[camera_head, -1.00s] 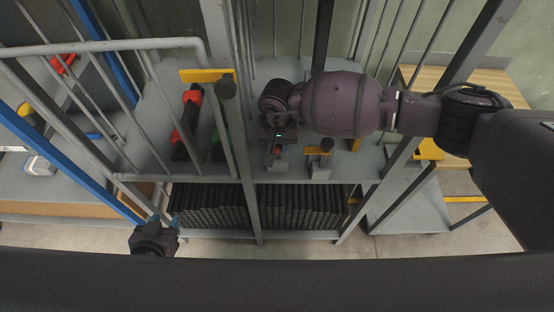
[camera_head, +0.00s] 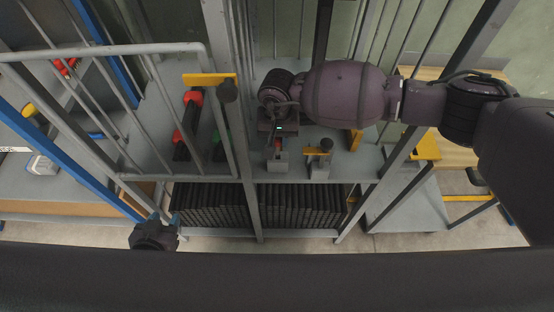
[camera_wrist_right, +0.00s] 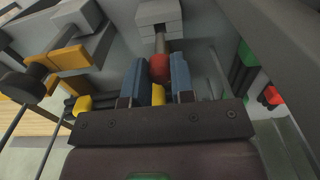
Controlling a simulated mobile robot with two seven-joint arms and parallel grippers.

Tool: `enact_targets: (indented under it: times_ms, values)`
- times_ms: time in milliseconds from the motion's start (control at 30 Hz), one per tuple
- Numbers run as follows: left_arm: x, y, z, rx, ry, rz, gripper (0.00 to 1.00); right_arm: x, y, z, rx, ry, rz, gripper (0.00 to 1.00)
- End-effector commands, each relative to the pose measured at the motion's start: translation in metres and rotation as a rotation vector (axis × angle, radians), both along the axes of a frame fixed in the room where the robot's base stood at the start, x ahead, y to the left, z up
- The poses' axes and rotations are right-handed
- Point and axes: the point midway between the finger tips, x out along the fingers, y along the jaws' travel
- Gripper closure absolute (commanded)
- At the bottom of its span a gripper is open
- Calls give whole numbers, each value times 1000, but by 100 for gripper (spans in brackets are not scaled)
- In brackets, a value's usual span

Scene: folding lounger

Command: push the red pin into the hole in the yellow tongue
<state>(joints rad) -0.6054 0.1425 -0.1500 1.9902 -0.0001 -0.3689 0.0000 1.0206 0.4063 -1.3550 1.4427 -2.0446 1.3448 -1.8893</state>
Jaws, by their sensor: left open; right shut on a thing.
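In the right wrist view, a red pin head (camera_wrist_right: 159,68) sits between the two blue fingers of my right gripper (camera_wrist_right: 157,70), which is shut on it. A metal shaft runs from the red head to a light grey block (camera_wrist_right: 160,14). A yellow piece (camera_wrist_right: 158,94) shows between the fingers, nearer the palm; I cannot tell whether it is the tongue, and no hole shows. In the head view, the red pin (camera_head: 278,144) is just above the grey block (camera_head: 278,161), below my right wrist. My left gripper (camera_head: 164,218) is open and empty at the lower left.
A second grey block (camera_head: 319,170) with a yellow plate and dark knob (camera_head: 326,145) stands to the right. Grey uprights and rails frame the shelf. A black-and-red tool (camera_head: 188,125) lies left of the middle post. Ribbed black items (camera_head: 300,207) fill the shelf below.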

Motion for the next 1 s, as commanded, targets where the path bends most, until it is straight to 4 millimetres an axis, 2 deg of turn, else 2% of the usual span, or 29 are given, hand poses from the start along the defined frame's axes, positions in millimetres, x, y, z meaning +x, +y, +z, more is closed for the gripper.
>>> enact_targets:
  times_ms: [533,1000]
  values:
    - [5,-1,11,0,-12,-2,57,0,0,18,0,0,1,100]
    - [3,0,10,0,-7,-1,57,0,0,19,0,1,0,100]
